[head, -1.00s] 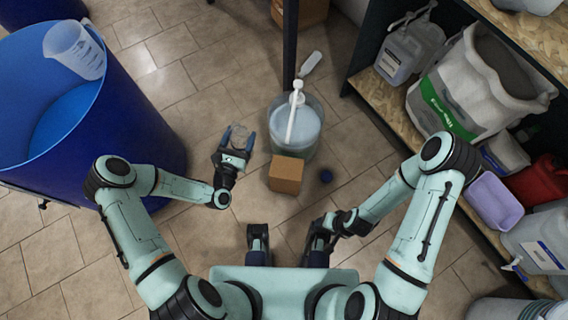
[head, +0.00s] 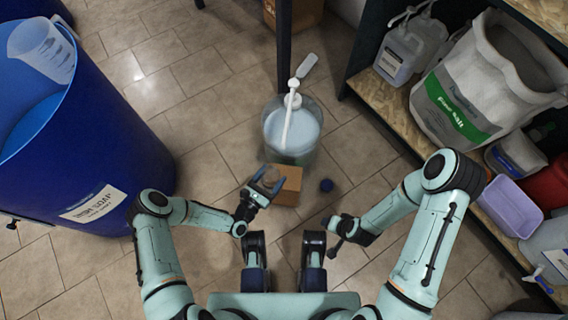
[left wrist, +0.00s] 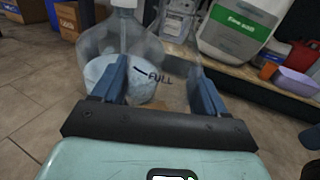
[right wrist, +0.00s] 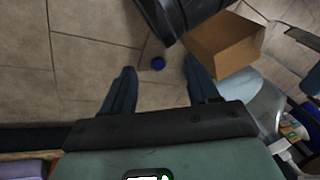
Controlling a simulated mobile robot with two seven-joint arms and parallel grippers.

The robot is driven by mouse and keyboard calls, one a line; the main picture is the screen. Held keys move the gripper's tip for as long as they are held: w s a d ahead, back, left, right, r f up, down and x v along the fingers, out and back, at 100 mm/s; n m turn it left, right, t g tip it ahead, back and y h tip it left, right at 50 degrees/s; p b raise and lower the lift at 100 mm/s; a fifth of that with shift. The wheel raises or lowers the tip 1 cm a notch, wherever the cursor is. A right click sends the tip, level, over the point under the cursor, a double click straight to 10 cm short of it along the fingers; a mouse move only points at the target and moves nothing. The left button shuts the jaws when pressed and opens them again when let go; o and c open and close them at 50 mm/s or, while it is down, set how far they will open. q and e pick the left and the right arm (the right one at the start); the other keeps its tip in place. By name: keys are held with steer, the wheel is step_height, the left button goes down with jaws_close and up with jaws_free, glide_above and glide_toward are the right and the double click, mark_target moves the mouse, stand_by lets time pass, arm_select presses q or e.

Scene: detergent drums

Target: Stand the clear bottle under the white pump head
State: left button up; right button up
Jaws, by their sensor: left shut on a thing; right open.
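The white pump head (head: 291,100) stands on top of a clear drum (head: 303,152) with pale contents, and it also shows at the top of the left wrist view (left wrist: 124,4). My left gripper (head: 268,181) is shut on the clear bottle, whose wall with a FULL mark (left wrist: 153,77) shows between the fingers in the left wrist view. In the head view the gripper is in front of the drum, by a cardboard box (head: 287,186); the bottle is hard to make out there. My right gripper (right wrist: 155,90) is open and empty, right of my base.
A blue cap (head: 326,185) lies on the floor right of the box. A blue barrel (head: 110,130) with a measuring jug (head: 45,50) stands at the left. A shelf (head: 385,105) with jugs and a salt sack (head: 470,90) is at the right. A dark post rises behind the drum.

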arm_select(q)
steer(key=w+d+f+b, duration=0.2)
steer(key=w+d+f, duration=0.1)
steer(key=w, duration=0.3)
steer(key=shift+w+d+f, duration=0.25)
steer(key=shift+w+d, duration=0.15)
steer(key=shift+d, duration=0.35)
arm_select(e)
steer(key=f, duration=0.2)
steer(key=s+d+f, duration=0.1)
steer(key=shift+f, duration=0.1)
arm_select(q)
steer(key=o, duration=1.1)
arm_select(e)
steer(key=shift+s+f+g, duration=0.15)
steer(key=shift+g, duration=0.15)
